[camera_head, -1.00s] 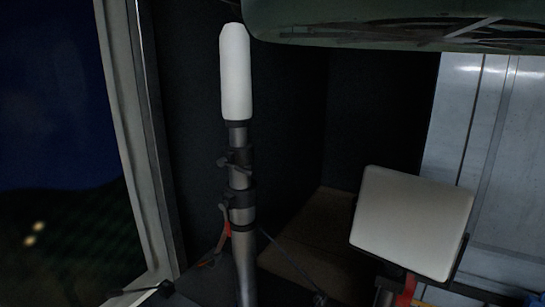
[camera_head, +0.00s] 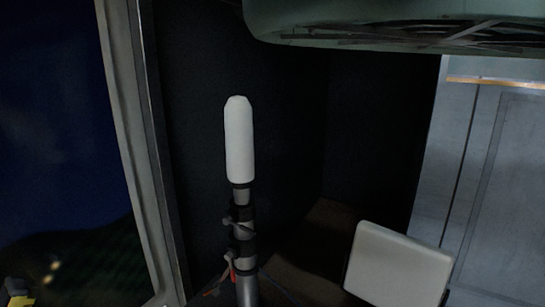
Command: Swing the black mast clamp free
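A telescoping grey mast (camera_head: 246,285) stands upright left of centre, topped by a white rounded cylinder (camera_head: 239,140). Black clamp collars ring the mast below the cylinder. The upper black clamp (camera_head: 238,214) has a small part sticking out to the left. A lower black clamp (camera_head: 243,246) sits just beneath it, around the mast. I cannot tell which clamp the task means or whether either is loose. A red strap or lever (camera_head: 231,272) hangs beside the mast's left side. My gripper is not in view.
A pale green rounded body (camera_head: 390,20) overhangs the top right. A white flat panel (camera_head: 398,266) stands at lower right, before a grey wall (camera_head: 500,170). A pale door-frame post (camera_head: 140,150) runs down the left. The dark space around the mast's top looks clear.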

